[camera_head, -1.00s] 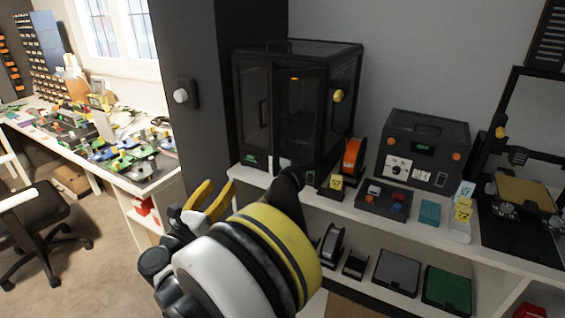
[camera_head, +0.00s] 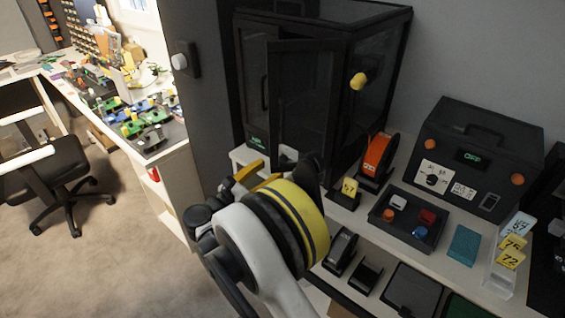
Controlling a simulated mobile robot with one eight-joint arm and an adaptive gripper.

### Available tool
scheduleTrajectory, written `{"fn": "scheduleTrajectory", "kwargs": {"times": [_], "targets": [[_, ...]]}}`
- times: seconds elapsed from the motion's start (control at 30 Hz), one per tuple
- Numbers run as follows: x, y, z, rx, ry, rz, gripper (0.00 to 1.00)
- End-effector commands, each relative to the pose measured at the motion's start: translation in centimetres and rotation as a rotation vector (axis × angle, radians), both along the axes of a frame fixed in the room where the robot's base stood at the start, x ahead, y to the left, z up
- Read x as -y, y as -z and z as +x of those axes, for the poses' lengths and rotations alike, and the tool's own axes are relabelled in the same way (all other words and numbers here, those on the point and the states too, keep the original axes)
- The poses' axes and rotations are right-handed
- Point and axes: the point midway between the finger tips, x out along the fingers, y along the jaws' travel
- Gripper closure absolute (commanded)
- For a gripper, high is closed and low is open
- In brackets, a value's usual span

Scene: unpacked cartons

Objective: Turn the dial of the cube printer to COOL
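A black cube-shaped enclosure with dark glass panels (camera_head: 377,42), probably the cube printer, stands at the back of the white bench. A yellow knob (camera_head: 357,81) sits on its right part; any markings are unreadable. A front panel (camera_head: 305,105) appears to stand ajar. A separate black box (camera_head: 478,150) at the right has a small display, orange knobs and a dial (camera_head: 433,179) on a white label. My gripper (camera_head: 258,178) is low in front of the enclosure, apart from both dials. Its yellow fingers look spread and empty, partly hidden by my wrist.
A black tray with coloured blocks (camera_head: 409,219), an orange spool holder (camera_head: 376,160), a teal block (camera_head: 463,244) and numbered yellow cards (camera_head: 510,258) occupy the bench front. A dark pillar (camera_head: 195,110) stands left of the enclosure. An office chair (camera_head: 60,165) stands on open floor at the left.

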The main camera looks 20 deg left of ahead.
Motion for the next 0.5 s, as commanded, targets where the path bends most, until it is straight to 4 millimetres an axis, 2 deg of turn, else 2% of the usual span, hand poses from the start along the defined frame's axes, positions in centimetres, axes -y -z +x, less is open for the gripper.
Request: {"fn": "scheduleTrajectory", "kwargs": {"times": [0.1,0.23,0.5], "targets": [[1.0,0.2,2.2,0.000,0.002,0.000,0.52],[1.7,0.2,4.0,0.000,0.001,0.000,0.52],[2.1,0.0,5.2,0.000,-0.001,-0.001,0.52]]}}
